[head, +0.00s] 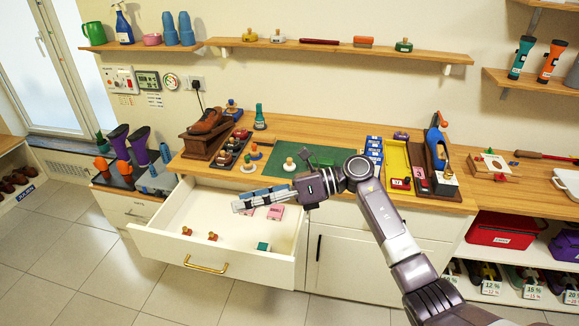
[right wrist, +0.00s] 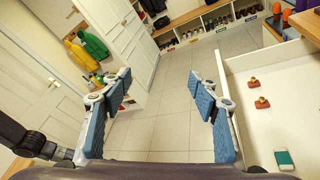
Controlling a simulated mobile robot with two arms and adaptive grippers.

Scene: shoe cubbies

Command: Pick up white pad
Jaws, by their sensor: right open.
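A small white round pad with a wooden knob (head: 289,164) stands on the green mat on the counter in the head view. A second pale round piece with a knob (head: 248,167) stands to its left, by the mat's edge. I cannot tell for sure which one is the white pad. My right gripper (head: 242,203) reaches left over the open drawer, in front of the mat and apart from both pieces. In the right wrist view, the right gripper (right wrist: 160,88) is open with nothing between its fingers. Neither white piece shows there. My left gripper is not in view.
The open drawer (head: 170,246) holds red knobbed pieces (head: 212,236), pink boxes (head: 277,212) and a green item (head: 263,246). A dark tray (head: 232,150) of knobbed pieces stands left of the mat. Blue boxes (head: 374,148) and a yellow tray (head: 396,160) stand right.

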